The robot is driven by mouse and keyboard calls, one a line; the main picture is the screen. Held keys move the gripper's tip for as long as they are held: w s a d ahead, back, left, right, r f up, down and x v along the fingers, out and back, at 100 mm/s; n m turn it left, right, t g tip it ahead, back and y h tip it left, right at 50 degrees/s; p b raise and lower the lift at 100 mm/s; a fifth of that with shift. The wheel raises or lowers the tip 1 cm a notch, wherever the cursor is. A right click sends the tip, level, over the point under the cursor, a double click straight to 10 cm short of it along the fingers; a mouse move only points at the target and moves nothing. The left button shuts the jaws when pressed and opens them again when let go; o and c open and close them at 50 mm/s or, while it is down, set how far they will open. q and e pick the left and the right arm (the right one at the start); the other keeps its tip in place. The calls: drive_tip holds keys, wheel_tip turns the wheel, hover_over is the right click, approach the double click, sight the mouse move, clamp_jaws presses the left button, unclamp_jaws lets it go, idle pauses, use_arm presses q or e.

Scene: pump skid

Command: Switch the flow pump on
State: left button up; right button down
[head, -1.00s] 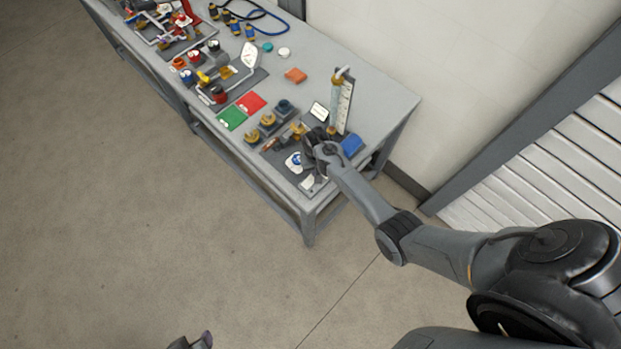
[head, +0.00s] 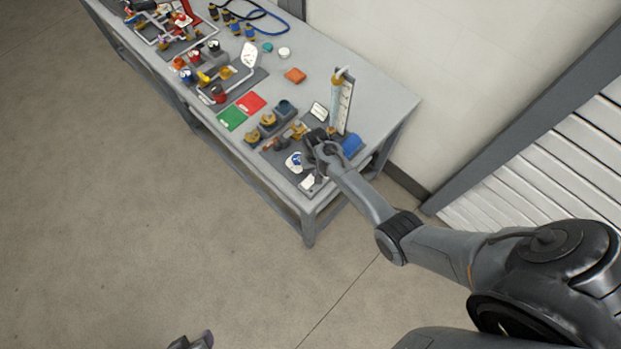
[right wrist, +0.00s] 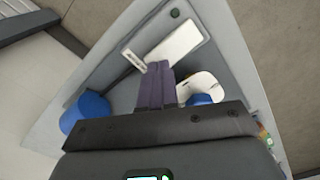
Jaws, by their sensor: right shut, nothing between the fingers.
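The flow pump's station is at the near right end of the bench. It has a clear upright tube with a scale plate (head: 345,106), brass fittings (head: 298,130) and a round white-and-blue part (head: 294,162). My right gripper (head: 313,139) is over this station, shut and empty. In the right wrist view its purple fingers (right wrist: 157,85) point at a grey panel beside a white labelled plate (right wrist: 176,43). A white-and-blue part (right wrist: 204,88) is just right of the fingers. I cannot tell which part is the switch, or whether the fingers touch anything. My left gripper (head: 192,341) barely shows at the bottom edge.
Green (head: 232,118) and red (head: 251,103) cards and an orange piece (head: 295,75) lie farther back. The bench's near right corner is close.

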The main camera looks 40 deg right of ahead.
drive_tip(key=shift+f, duration=0.1)
idle(0.5)
drive_tip(key=shift+f+b, duration=0.4)
drive_tip(key=shift+f, duration=0.1)
drive_tip(key=shift+f+b, duration=0.3)
drive_tip(key=shift+f, duration=0.15)
drive_tip(key=shift+r, duration=0.15)
idle(0.3)
wheel_tip(320, 180, up, 4)
drive_tip(key=p, duration=0.5)
drive_tip(key=shift+r, duration=0.25)
drive_tip(key=shift+r+p, duration=1.2)
drive_tip(key=shift+p, duration=0.2)
drive_tip(key=shift+s+f, duration=0.1)
